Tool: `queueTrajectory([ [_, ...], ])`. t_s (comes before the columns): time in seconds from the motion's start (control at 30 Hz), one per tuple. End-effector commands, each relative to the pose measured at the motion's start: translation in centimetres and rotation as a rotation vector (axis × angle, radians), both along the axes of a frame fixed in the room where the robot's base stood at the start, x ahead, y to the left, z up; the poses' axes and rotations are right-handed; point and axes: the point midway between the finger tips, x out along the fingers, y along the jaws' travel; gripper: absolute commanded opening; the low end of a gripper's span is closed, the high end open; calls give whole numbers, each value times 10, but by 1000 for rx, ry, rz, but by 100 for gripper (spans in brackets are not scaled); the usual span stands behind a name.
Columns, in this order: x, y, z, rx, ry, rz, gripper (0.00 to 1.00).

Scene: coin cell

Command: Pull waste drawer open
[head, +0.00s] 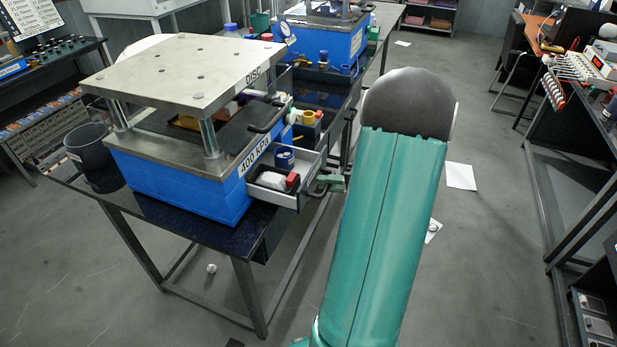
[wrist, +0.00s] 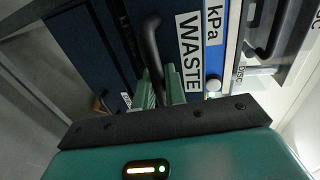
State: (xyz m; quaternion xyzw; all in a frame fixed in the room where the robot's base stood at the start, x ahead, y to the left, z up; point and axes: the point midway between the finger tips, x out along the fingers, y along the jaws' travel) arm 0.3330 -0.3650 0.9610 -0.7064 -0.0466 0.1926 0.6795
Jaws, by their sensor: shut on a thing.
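The waste drawer (head: 273,196) stands partly pulled out of the right side of the blue press in the head view. It has pale walls and holds a white crumpled thing, a red piece and a blue round thing. Its front with the WASTE label (wrist: 190,50) fills the middle of the wrist view. Its black bar handle (wrist: 152,50) runs between the green fingers of my gripper (wrist: 162,88), which are shut on it. In the head view my gripper (head: 332,183) is small at the drawer's front, partly hidden by my arm.
The press (head: 180,178) stands on a dark table (head: 120,195). Another handle (head: 270,116) sits above, by the DISC label. A dark bin (head: 88,146) is on the left. Open grey floor (head: 490,270) lies to the right, with a paper sheet (head: 461,176) on it.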

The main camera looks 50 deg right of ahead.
Motion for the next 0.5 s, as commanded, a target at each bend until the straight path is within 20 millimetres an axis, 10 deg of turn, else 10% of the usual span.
queueTrajectory([
  [0.5, -26, -9, 0, -1, 0, 1, 0],
])
